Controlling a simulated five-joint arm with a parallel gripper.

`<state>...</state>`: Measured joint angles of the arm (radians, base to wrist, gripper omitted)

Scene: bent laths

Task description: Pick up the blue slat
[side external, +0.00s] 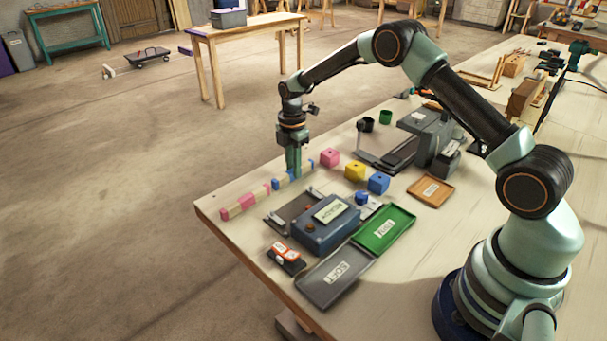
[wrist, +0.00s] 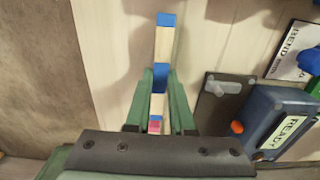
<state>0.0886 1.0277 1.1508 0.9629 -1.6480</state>
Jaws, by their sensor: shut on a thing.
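The blue slat is a pale wooden strip with blue bands at its ends and middle; it lies near the table's far left edge in the side view (side external: 306,169). In the wrist view the blue slat (wrist: 163,45) runs lengthwise up the picture. My gripper (side external: 293,173) points down over its middle. In the wrist view my gripper's green fingers (wrist: 159,76) stand on either side of the middle blue band, shut on the slat. I cannot tell whether the slat is clear of the table. A pink-banded slat (side external: 246,202) lies in line with it; a pink bit shows in the wrist view (wrist: 154,126).
A blue box marked READY (side external: 327,224) stands close by. Pink (side external: 329,157), yellow (side external: 355,171) and blue (side external: 378,182) blocks stand to the right. A green tray (side external: 384,229) and a grey tray (side external: 335,276) lie at the front. The table edge is close to the slats.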

